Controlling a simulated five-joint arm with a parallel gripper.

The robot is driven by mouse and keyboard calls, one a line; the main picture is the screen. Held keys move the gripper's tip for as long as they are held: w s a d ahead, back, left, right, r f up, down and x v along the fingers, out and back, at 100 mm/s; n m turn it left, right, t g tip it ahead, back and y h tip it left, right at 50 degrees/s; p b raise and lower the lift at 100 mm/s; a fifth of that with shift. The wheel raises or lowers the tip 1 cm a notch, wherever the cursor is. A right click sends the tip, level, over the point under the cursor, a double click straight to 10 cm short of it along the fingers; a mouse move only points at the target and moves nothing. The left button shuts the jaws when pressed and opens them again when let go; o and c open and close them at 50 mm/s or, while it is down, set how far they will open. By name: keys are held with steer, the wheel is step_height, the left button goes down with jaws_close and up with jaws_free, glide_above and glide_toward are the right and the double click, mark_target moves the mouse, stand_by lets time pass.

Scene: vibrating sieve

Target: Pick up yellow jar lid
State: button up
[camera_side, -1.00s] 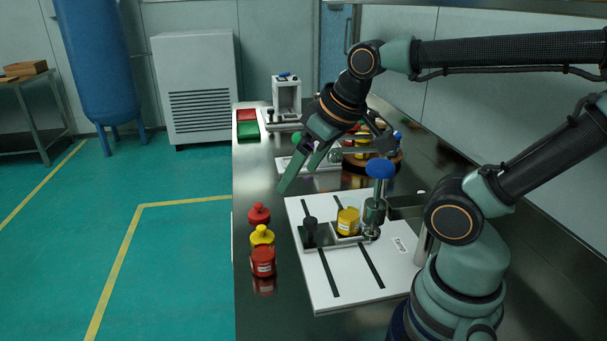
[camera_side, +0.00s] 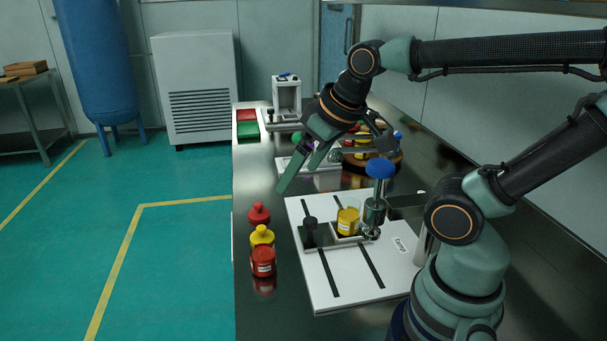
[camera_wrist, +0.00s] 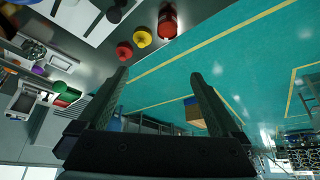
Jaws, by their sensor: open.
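The yellow jar lid (camera_side: 262,235), with a knob on top, stands on the dark bench near its left edge. It is between a red lid (camera_side: 258,213) behind it and a red jar (camera_side: 263,262) in front. In the wrist view the yellow lid (camera_wrist: 142,36) is at the top, between the red lid (camera_wrist: 124,50) and the red jar (camera_wrist: 167,22). My gripper (camera_side: 299,176) is open and empty, above the bench, behind and to the right of the lids. In the wrist view its two fingers (camera_wrist: 160,73) are wide apart, with nothing between them.
A white board (camera_side: 322,285) right of the lids carries a fixture with a yellow jar (camera_side: 348,228) and a blue-knobbed clamp (camera_side: 380,168). Red and green trays (camera_side: 247,130) and a small white stand (camera_side: 287,95) are at the back. The bench's front left is clear.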

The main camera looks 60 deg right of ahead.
steer(key=n+g, duration=0.6)
steer(key=n, duration=0.5)
glide_above(262, 227)
step_height(262, 227, down, 13)
step_height(262, 227, down, 12)
steer(key=shift+r, duration=0.1)
steer(key=c, duration=1.1)
